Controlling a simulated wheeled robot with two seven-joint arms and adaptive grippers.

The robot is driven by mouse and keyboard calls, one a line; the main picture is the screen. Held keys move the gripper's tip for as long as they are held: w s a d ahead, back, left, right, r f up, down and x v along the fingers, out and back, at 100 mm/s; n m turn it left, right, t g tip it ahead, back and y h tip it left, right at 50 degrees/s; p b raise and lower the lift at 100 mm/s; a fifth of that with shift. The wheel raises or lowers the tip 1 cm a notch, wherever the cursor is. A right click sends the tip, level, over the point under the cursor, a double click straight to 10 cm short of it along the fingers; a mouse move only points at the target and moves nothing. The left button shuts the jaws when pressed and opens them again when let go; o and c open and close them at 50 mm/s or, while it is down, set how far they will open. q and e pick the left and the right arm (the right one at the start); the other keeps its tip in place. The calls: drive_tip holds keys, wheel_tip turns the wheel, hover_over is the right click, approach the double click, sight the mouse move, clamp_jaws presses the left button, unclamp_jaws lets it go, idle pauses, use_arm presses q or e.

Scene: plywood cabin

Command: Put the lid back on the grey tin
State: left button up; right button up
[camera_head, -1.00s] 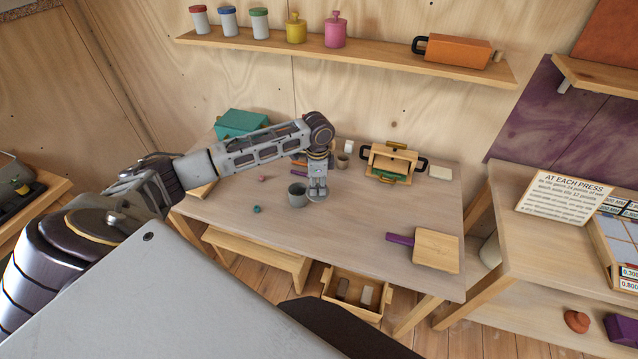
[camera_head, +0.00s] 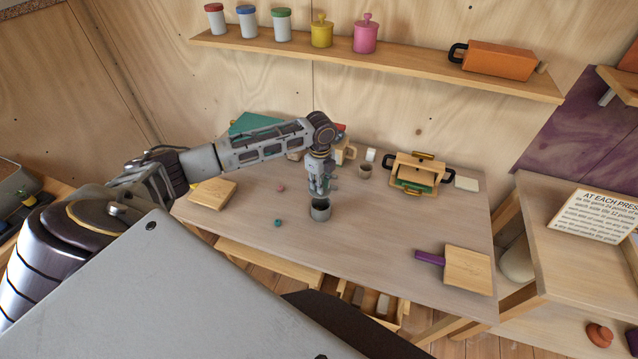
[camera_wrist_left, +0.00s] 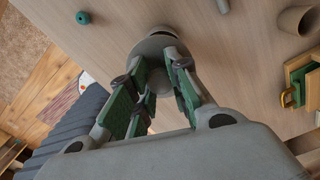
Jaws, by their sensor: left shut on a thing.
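The grey tin (camera_head: 320,213) stands upright on the table, with its dark mouth partly showing in the head view. My left gripper (camera_head: 319,191) points down directly above it. In the left wrist view my left gripper (camera_wrist_left: 161,62) is shut on the grey lid (camera_wrist_left: 150,47), a round disc at the fingertips. The fingers hide part of the lid. I cannot tell whether the lid touches the tin's rim. My right gripper is not in view.
A teal bead (camera_head: 278,223) and a pink piece (camera_head: 281,188) lie left of the tin. A brown cup (camera_head: 365,171) and a wooden box (camera_head: 419,170) stand behind right. A purple-handled board (camera_head: 467,270) lies front right. The table between is clear.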

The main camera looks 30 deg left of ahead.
use_arm(q)
drive_tip(key=shift+w+m, duration=0.1)
drive_tip(key=shift+m, duration=0.3)
drive_tip(key=m, duration=0.2)
drive_tip(key=shift+d+r+m, duration=0.1)
drive_tip(key=shift+d+m, duration=0.15)
drive_tip(key=shift+m, duration=0.05)
drive_tip(key=shift+w+a, duration=0.1)
drive_tip(key=shift+f, duration=0.2)
drive_tip(key=shift+f+b, duration=0.45)
drive_tip(key=shift+f, duration=0.35)
drive_tip(key=shift+f+b, duration=1.3)
drive_tip(key=shift+b, duration=0.05)
drive_tip(key=shift+f, duration=0.95)
drive_tip(key=shift+p, duration=0.7)
